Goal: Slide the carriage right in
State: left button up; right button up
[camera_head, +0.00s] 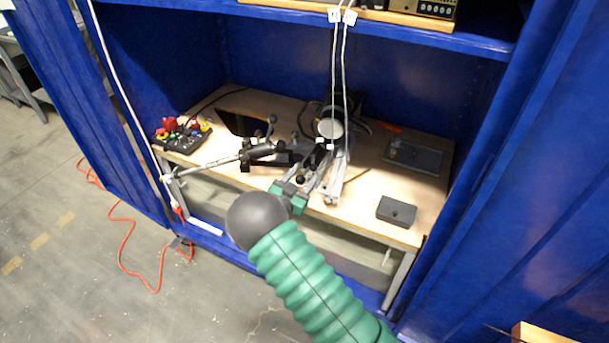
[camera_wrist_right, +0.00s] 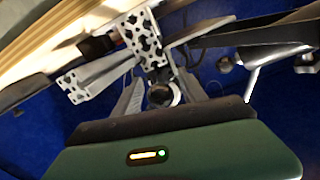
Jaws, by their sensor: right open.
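The carriage seems to be the dark part with a small round knob (camera_head: 300,180) between the silver rails (camera_head: 335,185) of the apparatus in the middle of the bench, in the head view. My right gripper (camera_head: 293,186) comes in from the bottom right and is open just in front of it. In the right wrist view, a round dark knob (camera_wrist_right: 160,94) sits between the two spread grey fingers of the gripper. I cannot tell whether they touch it. Much of the carriage is hidden behind the gripper and dark parts. My left gripper is not in view.
A wooden bench (camera_head: 375,205) stands inside blue walls. A control box with red and yellow buttons (camera_head: 180,133) is at its left. A thin jointed silver arm (camera_head: 225,162) reaches across beside my gripper. A dark box (camera_head: 396,211) and a flat dark plate (camera_head: 412,155) lie at the right.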

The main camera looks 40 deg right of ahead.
jog(key=p+v, duration=0.1)
jog(key=v, duration=1.5)
jog(key=shift+a+f, duration=0.2)
jog(key=shift+a, duration=0.1)
jog(key=shift+d, duration=0.1)
